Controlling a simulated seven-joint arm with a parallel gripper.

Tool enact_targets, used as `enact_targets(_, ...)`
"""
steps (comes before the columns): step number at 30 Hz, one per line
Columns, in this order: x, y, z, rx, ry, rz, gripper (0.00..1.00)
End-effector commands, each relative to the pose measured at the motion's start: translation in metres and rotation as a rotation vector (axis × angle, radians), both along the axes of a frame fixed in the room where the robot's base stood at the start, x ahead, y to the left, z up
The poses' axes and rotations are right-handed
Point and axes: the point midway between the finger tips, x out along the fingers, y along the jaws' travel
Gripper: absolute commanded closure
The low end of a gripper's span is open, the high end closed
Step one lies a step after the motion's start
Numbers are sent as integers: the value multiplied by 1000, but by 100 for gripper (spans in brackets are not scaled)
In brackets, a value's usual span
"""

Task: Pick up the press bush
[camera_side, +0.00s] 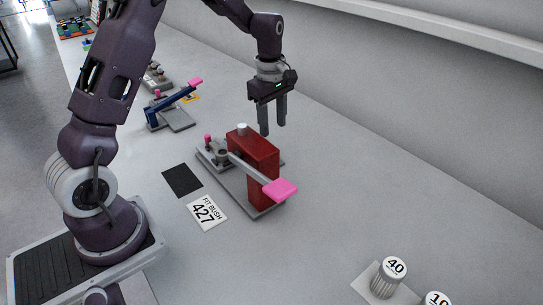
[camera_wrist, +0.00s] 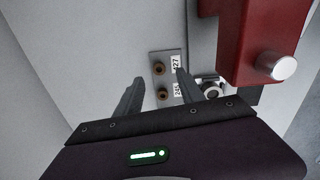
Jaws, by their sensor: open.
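Two small brown bushes stand on a grey plate (camera_wrist: 160,55) in the wrist view. The upper bush (camera_wrist: 158,69) is beside a label reading 427, and the lower bush (camera_wrist: 162,94) is beside a label that looks like 245. My gripper (camera_wrist: 160,76) is open and empty, its fingers pointing toward the plate, with both bushes showing between them. In the side view my gripper (camera_side: 272,128) hangs above and behind the red press (camera_side: 263,160). The bushes are hidden there. A card (camera_side: 207,212) reads FIT BUSH 427.
The red press stands on a grey base with a pink-ended lever (camera_side: 280,189); its silver knob (camera_wrist: 278,67) is at right in the wrist view. A black mat (camera_side: 182,180) lies beside the card. A blue lever device (camera_side: 170,108) stands farther back. Labelled weights (camera_side: 388,278) stand front right.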

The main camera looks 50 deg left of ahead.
Motion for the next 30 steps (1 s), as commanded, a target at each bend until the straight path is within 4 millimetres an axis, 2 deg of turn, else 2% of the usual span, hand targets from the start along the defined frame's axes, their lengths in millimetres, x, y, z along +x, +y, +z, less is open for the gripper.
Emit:
enact_targets(1, 6, 8, -20, -4, 24, 66, 54)
enact_targets(3, 10, 15, -36, -6, 40, 131, 54)
enact_targets(11, 10, 18, -73, -7, 51, 162, 54)
enact_targets(15, 9, 18, -100, -7, 50, 160, 54)
enact_targets(18, 10, 18, -111, -7, 48, 161, 54)
enact_targets(24, 10, 18, -113, -6, 46, 159, 54)
enact_targets(26, 10, 18, -113, -6, 46, 159, 62)
enact_targets(30, 10, 18, -113, -6, 46, 158, 90)
